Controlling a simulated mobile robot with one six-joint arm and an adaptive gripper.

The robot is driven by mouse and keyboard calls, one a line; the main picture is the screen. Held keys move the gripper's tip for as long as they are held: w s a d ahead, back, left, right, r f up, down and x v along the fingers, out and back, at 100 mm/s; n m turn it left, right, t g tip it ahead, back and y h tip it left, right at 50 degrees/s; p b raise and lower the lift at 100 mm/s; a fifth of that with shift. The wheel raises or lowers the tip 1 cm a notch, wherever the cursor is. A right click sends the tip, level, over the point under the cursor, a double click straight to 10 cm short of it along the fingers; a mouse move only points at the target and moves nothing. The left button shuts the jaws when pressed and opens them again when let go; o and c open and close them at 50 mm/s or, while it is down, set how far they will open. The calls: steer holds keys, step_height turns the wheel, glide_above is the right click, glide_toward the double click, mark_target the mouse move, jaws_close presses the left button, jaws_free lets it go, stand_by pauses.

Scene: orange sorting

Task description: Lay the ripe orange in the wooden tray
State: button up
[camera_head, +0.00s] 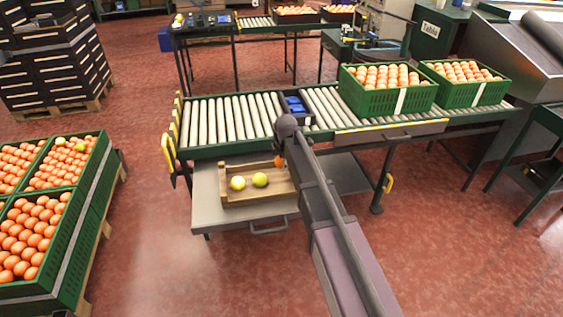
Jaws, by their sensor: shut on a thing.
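The wooden tray (251,200) rests on the grey lower shelf in front of the roller conveyor. Two yellow-green fruits lie in it, one on the left (238,183) and one near the middle (260,180). The ripe orange (278,162) shows as a small orange patch at the tray's back right, beside my arm. My gripper (278,156) is mostly hidden by my arm and is shut on the orange. I cannot tell whether the orange touches the tray. My arm covers the tray's right end.
The roller conveyor (228,117) runs behind the tray. It carries green crates of oranges (385,101) on the right and a blue item (294,106) near the middle. More green crates of oranges (70,240) stand at the left. Red floor between them is clear.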

mark_target(282, 180)
steer(key=shift+s+d+b+x, duration=0.1)
steer(key=shift+s+b+x, duration=0.1)
steer(key=shift+b+x, duration=0.85)
steer(key=shift+s+d+b+x, duration=0.1)
steer(key=shift+s+b+x, duration=0.15)
steer(key=shift+b+x, duration=0.75)
steer(key=shift+s+b+x, duration=0.2)
steer(key=shift+b+x, duration=0.75)
steer(key=shift+x, duration=0.15)
steer(key=shift+b+x, duration=0.6)
steer(key=shift+x, duration=0.15)
steer(key=shift+s, duration=0.2)
steer(key=o, duration=1)
steer(key=shift+o, duration=0.2)
steer(key=shift+r, duration=0.15)
steer(key=shift+w+a+p+v, duration=0.1)
steer(key=shift+w+p+v, duration=0.15)
steer(key=shift+p+v, duration=1.05)
steer(key=shift+w+a+p+v, duration=0.1)
steer(key=shift+w+p+v, duration=0.15)
steer(key=shift+p+v, duration=1.05)
steer(key=shift+w+a+p+v, duration=0.1)
steer(key=shift+w+p+v, duration=0.2)
steer(key=shift+p+v, duration=1)
steer(key=shift+d, duration=0.1)
